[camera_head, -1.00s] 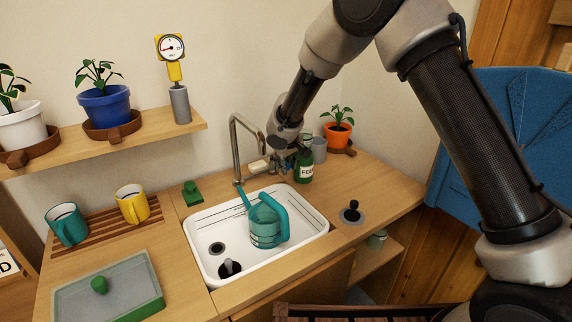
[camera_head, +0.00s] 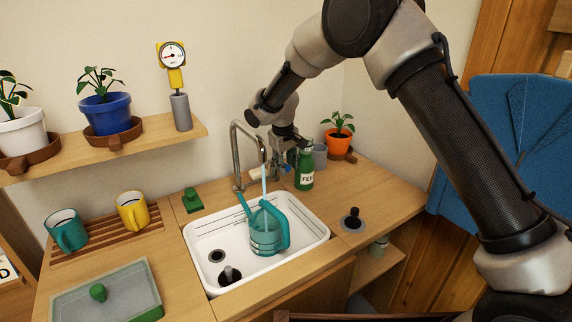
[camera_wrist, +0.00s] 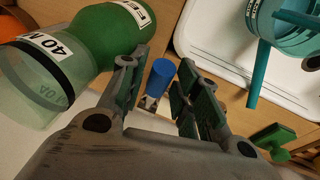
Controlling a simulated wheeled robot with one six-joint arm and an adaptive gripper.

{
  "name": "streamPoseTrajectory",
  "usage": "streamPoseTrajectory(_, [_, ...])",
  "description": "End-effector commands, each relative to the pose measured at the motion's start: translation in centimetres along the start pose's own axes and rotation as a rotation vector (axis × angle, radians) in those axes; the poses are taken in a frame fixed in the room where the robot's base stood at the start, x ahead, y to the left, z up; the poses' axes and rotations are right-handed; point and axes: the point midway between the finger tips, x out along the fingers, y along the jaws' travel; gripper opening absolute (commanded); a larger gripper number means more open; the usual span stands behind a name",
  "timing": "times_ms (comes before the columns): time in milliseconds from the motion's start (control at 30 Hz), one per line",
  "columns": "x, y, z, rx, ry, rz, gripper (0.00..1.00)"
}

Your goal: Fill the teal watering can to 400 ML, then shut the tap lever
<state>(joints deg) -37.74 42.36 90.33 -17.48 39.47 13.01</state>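The teal watering can (camera_head: 262,243) stands upright in the white sink (camera_head: 203,282), under the tap spout (camera_head: 240,150). A pale stream of water (camera_head: 264,184) runs from the spout into the can. I cannot read the water level against its marks. Part of the can shows at the upper right of the wrist view (camera_wrist: 300,35). My gripper (camera_head: 287,157) is behind the sink, beside the tap. In the wrist view its fingers (camera_wrist: 158,66) are apart, with a blue-ended piece (camera_wrist: 160,77), apparently the tap lever, between them. I cannot tell whether they touch it.
A green labelled bottle (camera_head: 304,170) stands close to my gripper, with a grey cup (camera_head: 319,158) and a potted plant (camera_head: 338,138) behind. A green-handled block (camera_head: 192,203) sits left of the tap. A black-knobbed fitting (camera_head: 352,218) is on the right counter.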

Motion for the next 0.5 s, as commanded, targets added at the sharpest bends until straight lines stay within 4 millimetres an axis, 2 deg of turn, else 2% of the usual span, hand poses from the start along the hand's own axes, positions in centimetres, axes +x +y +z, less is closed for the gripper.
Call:
streamPoseTrajectory(167, [-0.2,-0.1,0.0,0.0,-0.001,0.0,0.32])
streamPoseTrajectory(267, [-1.1,-0.1,0.0,0.0,0.0,-0.001,0.32])
streamPoseTrajectory(500, [-6.3,0.0,-0.1,-0.001,0.004,0.0,0.32])
